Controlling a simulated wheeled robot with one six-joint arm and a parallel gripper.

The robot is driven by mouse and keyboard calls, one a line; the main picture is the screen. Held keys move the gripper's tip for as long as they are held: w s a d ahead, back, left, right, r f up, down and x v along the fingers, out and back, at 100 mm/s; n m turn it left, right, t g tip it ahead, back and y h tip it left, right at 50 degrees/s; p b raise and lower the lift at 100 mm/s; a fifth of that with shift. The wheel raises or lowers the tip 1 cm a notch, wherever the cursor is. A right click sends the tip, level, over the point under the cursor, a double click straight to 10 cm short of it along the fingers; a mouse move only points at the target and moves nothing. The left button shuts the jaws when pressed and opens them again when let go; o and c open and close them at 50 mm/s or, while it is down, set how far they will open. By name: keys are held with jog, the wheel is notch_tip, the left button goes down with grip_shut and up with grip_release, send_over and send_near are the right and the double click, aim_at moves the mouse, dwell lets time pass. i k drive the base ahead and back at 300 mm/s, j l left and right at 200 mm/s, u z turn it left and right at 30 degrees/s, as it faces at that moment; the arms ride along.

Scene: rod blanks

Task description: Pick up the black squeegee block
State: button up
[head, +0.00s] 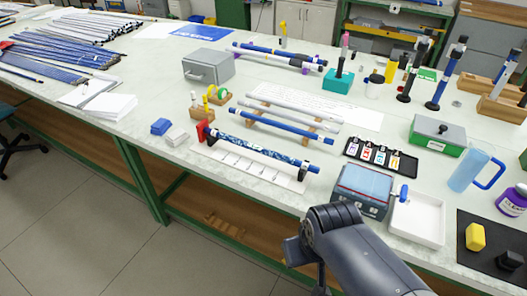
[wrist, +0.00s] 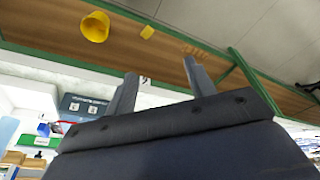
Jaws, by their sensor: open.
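A black block (head: 509,260) lies on a dark mat (head: 476,260) at the bottom right of the head view, near the bench's front edge. It appears to be the squeegee block. A yellow block (head: 475,237) sits on the same mat, to its left. In the wrist view my gripper (wrist: 160,82) shows two fingers set wide apart with nothing between them. My arm (head: 350,245) reaches in at the bottom middle of the head view, left of the mat and apart from the black block. The black block is not recognisable in the wrist view.
A purple-labelled bottle (head: 512,200) and a blue pitcher (head: 470,171) stand behind the mat. In the wrist view, a yellow bucket (wrist: 95,27) shows near the wooden lower shelf.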

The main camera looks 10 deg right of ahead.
aim_at(509, 261)
jog(key=z, duration=2.6)
jog(key=i+u, duration=0.3)
jog(key=i+l+u, duration=0.15)
jog(key=u, duration=0.15)
